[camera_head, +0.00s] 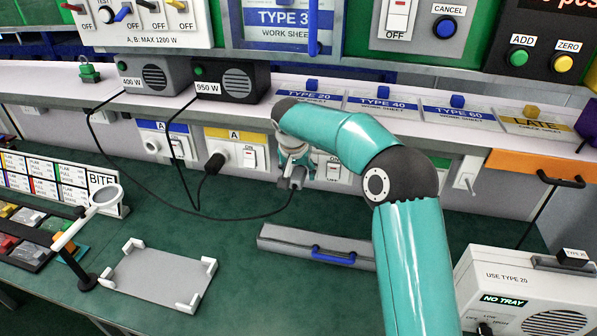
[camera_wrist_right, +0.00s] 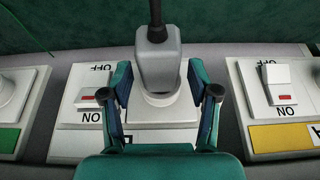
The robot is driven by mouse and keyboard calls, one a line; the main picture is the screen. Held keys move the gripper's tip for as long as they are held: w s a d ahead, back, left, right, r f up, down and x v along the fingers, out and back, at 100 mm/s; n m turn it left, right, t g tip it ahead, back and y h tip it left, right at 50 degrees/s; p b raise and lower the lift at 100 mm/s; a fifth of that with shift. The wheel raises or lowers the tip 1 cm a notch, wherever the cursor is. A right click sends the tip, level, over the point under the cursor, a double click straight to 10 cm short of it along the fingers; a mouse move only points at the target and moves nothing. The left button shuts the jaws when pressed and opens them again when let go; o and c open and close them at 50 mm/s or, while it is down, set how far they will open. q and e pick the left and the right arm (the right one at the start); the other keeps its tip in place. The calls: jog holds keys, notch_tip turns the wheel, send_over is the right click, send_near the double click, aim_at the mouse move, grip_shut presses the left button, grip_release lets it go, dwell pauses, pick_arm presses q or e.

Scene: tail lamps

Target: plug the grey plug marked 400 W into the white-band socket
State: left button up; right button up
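The grey plug (camera_wrist_right: 158,62) is at the white-band socket (camera_wrist_right: 160,112) in the right wrist view, its body over the round socket face; I cannot tell how deep it sits. The plug also shows in the head view (camera_head: 297,178), its black cable running back to the 400 W box (camera_head: 168,77). My right gripper (camera_wrist_right: 160,88) has a finger on each side of the plug, with narrow gaps between fingers and plug. In the head view my right gripper (camera_head: 289,165) hides most of that socket. My left gripper is out of view.
A black plug (camera_head: 210,172) sits in the yellow-band socket (camera_head: 238,150), wired to the 950 W box (camera_head: 230,82). A blue-band socket (camera_head: 160,143) is further left. A grey case with a blue handle (camera_head: 325,250) and a grey tray (camera_head: 160,275) lie on the green bench.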

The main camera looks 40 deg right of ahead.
jog(key=shift+r, duration=0.1)
jog(key=v, duration=1.1)
jog(key=shift+s+a+r, duration=0.15)
jog(key=shift+s+r, duration=0.05)
jog(key=shift+r, duration=0.1)
